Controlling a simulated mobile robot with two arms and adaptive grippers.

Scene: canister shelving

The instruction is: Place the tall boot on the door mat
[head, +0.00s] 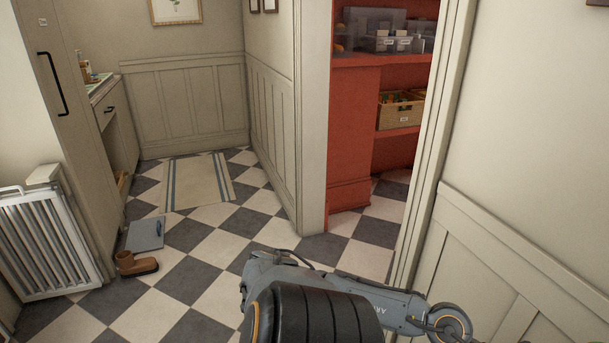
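A brown boot (137,265) is on the checkered floor at the lower left, with its dark opening on the left and its toe pointing right. A beige mat with blue-grey stripes (199,182) lies flat on the floor farther back, near the panelled wall, and nothing rests on it. I take it for the door mat. The boot is apart from the mat and nearer to me. No gripper fingers can be made out. Grey and black parts fill the bottom middle and hide the floor there.
A flat blue-grey item (145,235) lies on the floor between boot and mat. A white radiator (45,243) and a cabinet with a drawer (110,112) line the left. A doorway on the right shows red shelving (350,125) with a basket (400,112). The middle floor is clear.

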